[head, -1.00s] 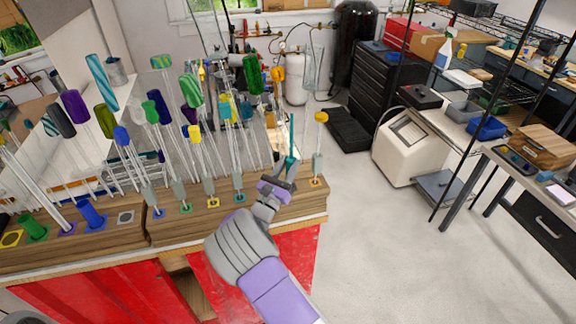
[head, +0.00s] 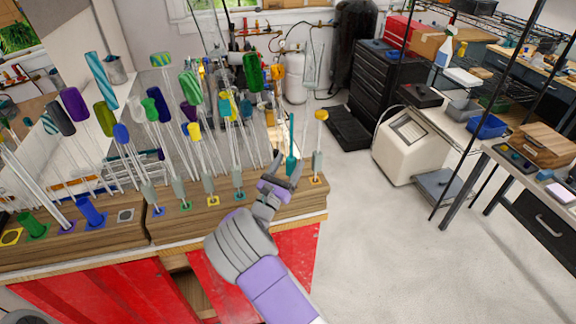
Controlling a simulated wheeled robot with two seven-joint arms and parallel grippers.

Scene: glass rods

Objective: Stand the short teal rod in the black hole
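The short teal rod (head: 291,143) stands upright near the right end of the wooden rack (head: 224,207). The black hole cannot be made out. My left gripper is not in view.
Many tall glass rods with coloured tops, such as a green one (head: 252,72), crowd the rack left of my gripper. Open floor (head: 370,250) lies beyond the rack's right end.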

